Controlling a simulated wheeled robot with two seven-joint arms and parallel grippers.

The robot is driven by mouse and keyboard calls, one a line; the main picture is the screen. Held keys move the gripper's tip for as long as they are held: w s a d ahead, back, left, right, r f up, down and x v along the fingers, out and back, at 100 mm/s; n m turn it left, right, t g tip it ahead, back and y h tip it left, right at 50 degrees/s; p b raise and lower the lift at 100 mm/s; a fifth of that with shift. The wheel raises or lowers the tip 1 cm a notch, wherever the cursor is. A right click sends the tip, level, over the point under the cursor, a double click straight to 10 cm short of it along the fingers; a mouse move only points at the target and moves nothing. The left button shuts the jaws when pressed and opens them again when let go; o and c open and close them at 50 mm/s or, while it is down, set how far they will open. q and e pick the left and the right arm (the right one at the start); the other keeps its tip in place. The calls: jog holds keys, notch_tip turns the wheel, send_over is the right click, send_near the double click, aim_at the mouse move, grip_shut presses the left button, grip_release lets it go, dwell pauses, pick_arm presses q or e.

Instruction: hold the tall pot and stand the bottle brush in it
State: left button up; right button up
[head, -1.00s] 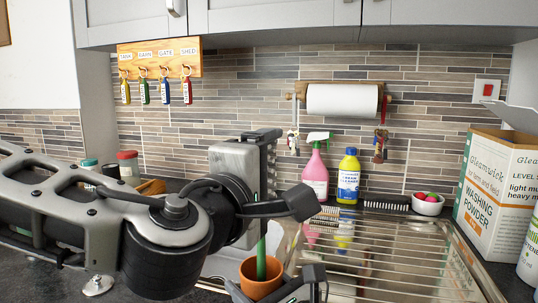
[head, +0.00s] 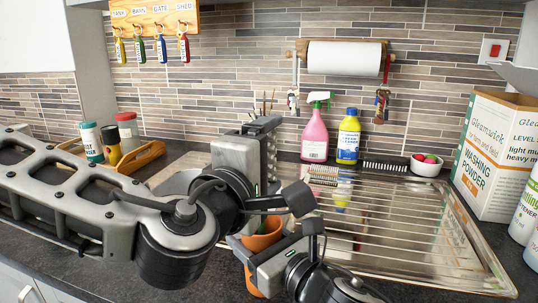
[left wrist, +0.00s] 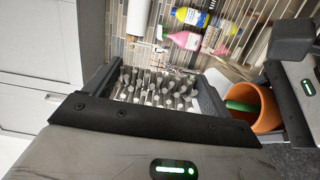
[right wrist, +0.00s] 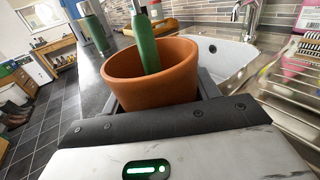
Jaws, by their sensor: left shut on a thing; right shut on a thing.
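The tall pot (head: 262,238) is orange terracotta and upright in the head view, partly hidden by my grippers. My right gripper (right wrist: 155,95) is shut on the pot's wall. The bottle brush has a green handle (right wrist: 143,42), whose lower end is inside the pot's mouth in the right wrist view. Whether it touches the bottom is hidden. My left gripper (head: 272,165) is shut on the brush, just above the pot. Pale-tipped bristles (left wrist: 155,88) show between its jaws in the left wrist view. The handle runs into the pot there too.
A wire drying rack (head: 400,225) is right of the pot. Behind it stand a pink bottle (head: 315,138), a blue-and-yellow bottle (head: 348,138) and a white bowl (head: 426,165). A washing powder box (head: 498,150) stands at the right. A sink (right wrist: 225,62) lies beside the pot.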

pick_arm(q)
jog(key=o, duration=0.9)
jog(key=shift+o, duration=0.2)
jog(key=v, duration=0.7)
jog(key=shift+s, duration=0.2)
jog(key=shift+a, duration=0.15)
